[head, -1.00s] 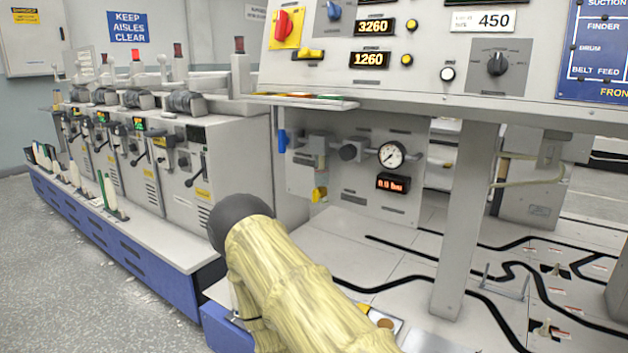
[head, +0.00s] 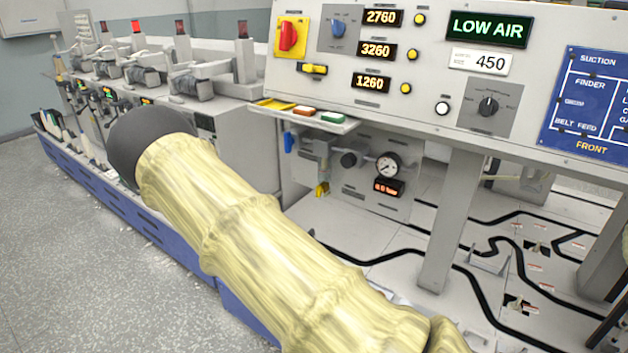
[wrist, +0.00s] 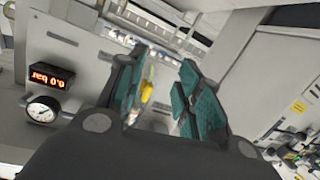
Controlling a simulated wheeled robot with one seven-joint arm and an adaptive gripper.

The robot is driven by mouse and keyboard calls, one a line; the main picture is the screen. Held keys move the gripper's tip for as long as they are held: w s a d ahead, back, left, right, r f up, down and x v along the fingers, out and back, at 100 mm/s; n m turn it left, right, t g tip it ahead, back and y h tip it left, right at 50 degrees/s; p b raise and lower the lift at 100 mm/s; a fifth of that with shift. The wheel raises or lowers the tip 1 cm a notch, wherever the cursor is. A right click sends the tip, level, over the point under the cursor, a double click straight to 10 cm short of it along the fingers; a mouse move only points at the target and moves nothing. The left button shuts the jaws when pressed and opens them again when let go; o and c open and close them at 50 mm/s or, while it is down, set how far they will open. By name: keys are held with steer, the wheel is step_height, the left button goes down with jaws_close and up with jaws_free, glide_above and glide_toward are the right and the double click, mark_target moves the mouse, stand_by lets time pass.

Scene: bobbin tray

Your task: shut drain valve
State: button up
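The yellow drain valve handle (head: 322,188) hangs low under the air unit on the grey panel in the head view. In the wrist view the yellow handle (wrist: 147,91) shows between the two teal-padded fingers of my gripper (wrist: 158,84), nearer the left finger. The fingers are apart, and I cannot tell whether either touches the handle. A blue lever (head: 289,142) hangs at the panel's upper left.
A pressure gauge (head: 388,165) sits above a small display (head: 388,187); the display (wrist: 50,76) reads 0.0 bar upside down in the wrist view. A lit sign (head: 488,29) reads LOW AIR. A shelf with coloured blocks (head: 303,115) juts out above the panel.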

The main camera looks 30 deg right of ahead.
mark_target(317, 190)
steer(key=w+r+m+g+h+p, duration=0.1)
steer(key=w+r+m+h+p, duration=0.15)
steer(key=r, duration=0.75)
steer(key=shift+m, duration=0.25)
steer(key=x, duration=0.7)
steer(key=w+x, duration=0.1)
steer(key=x, duration=0.2)
steer(key=shift+w+f, duration=0.15)
steer(key=shift+f, duration=0.25)
jaws_close()
